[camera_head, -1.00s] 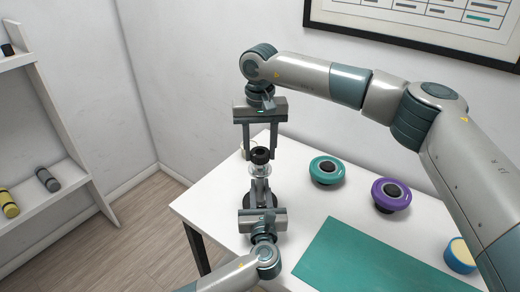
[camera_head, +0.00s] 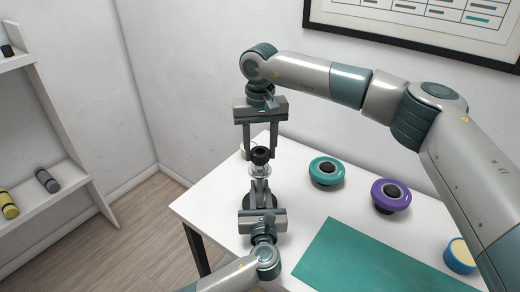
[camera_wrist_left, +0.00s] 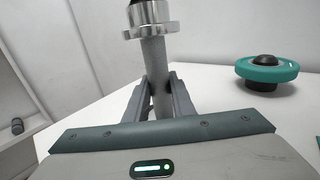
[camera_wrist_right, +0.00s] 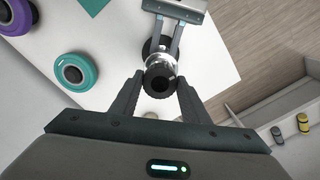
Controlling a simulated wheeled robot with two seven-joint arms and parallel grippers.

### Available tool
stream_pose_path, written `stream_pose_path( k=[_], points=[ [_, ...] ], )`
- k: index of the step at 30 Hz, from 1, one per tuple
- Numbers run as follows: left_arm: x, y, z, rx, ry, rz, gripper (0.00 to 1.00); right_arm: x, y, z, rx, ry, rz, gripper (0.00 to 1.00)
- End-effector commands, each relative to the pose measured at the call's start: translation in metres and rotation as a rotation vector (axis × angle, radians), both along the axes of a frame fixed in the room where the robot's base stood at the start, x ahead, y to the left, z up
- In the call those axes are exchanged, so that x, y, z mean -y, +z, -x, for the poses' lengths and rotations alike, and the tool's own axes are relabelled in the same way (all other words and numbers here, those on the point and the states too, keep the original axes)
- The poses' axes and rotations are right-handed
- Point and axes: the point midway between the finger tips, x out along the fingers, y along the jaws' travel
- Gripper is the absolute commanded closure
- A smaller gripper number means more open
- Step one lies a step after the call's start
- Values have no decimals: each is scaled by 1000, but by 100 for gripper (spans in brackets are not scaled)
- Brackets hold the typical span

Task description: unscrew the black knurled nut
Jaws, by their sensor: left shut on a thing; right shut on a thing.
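The black knurled nut (camera_head: 261,156) sits at the top of an upright stand, seen from above with a dark hole in its middle in the right wrist view (camera_wrist_right: 160,80). A silver collar (camera_wrist_left: 150,20) is just below it on a grey post (camera_wrist_left: 153,60). My right gripper (camera_head: 260,155) comes down from above, with its fingertips closed on either side of the nut. My left gripper (camera_wrist_left: 158,92) is lower, shut around the grey post below the collar; it also shows in the head view (camera_head: 259,190). The stand's dark base is partly hidden.
A teal ring-shaped piece (camera_head: 326,172) and a purple one (camera_head: 391,196), both with black centres, stand to the right on the white table (camera_head: 215,205). A shelf (camera_head: 45,195) is at left.

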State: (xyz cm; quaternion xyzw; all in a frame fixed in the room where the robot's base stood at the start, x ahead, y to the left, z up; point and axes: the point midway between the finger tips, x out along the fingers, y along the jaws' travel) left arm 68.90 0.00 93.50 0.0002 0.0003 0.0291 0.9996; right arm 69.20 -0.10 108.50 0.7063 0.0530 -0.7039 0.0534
Motion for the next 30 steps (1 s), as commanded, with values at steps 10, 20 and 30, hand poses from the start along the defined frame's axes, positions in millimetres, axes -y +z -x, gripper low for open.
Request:
stream_pose_path(
  k=[10, 20, 30],
  points=[
    [0, -1, 0, -3, 0, -1, 100, 0, 10, 0, 1, 0, 0, 85],
    [0, -1, 0, -3, 0, -1, 100, 0, 19, 0, 0, 0, 0, 85],
    [0, -1, 0, -2, 0, -1, 100, 0, 21, 0, 0, 1, 0, 85]
  ],
)
